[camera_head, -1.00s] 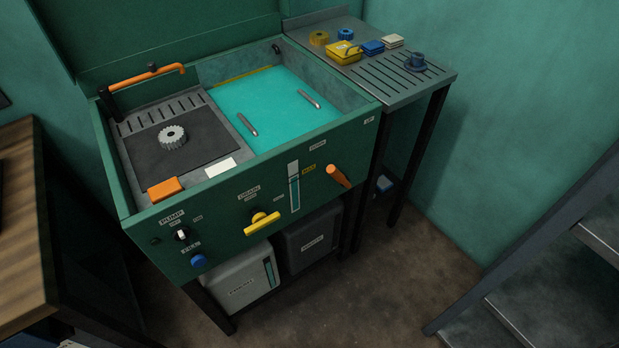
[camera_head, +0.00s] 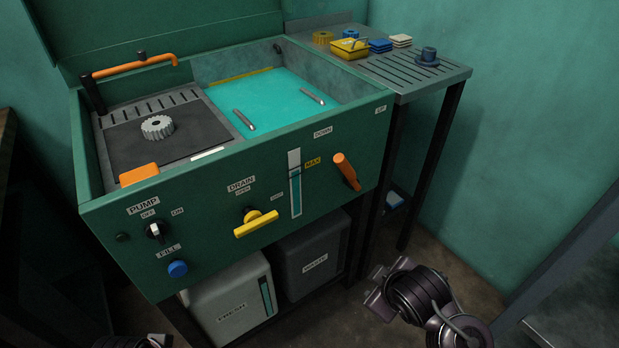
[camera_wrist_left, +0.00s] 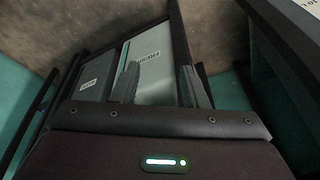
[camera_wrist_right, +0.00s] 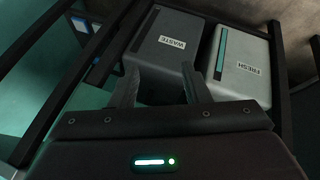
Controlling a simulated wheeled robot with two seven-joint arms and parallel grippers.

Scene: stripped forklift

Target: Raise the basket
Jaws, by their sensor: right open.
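The green wash tank (camera_head: 135,205) holds teal liquid (camera_head: 265,100). Two grey bars (camera_head: 244,119) show at the liquid's surface; whether they belong to the basket I cannot tell, and the rest of it is hidden. An orange lever (camera_head: 346,172) on the front panel leans up and left, toward the DOWN label (camera_head: 323,132); the UP label (camera_head: 380,110) is to its right. My right gripper (camera_head: 376,288) is open and empty, below and right of the lever, apart from it. My left gripper (camera_wrist_left: 159,82) is open and empty; only a little of that arm shows at the head view's bottom edge.
The panel also has a yellow drain handle (camera_head: 256,223), a pump switch (camera_head: 156,231) and a blue fill button (camera_head: 177,268). FRESH (camera_head: 232,300) and WASTE (camera_head: 315,262) containers stand below. A slatted side table (camera_head: 440,75) holds small parts. Floor right of the tank is partly clear.

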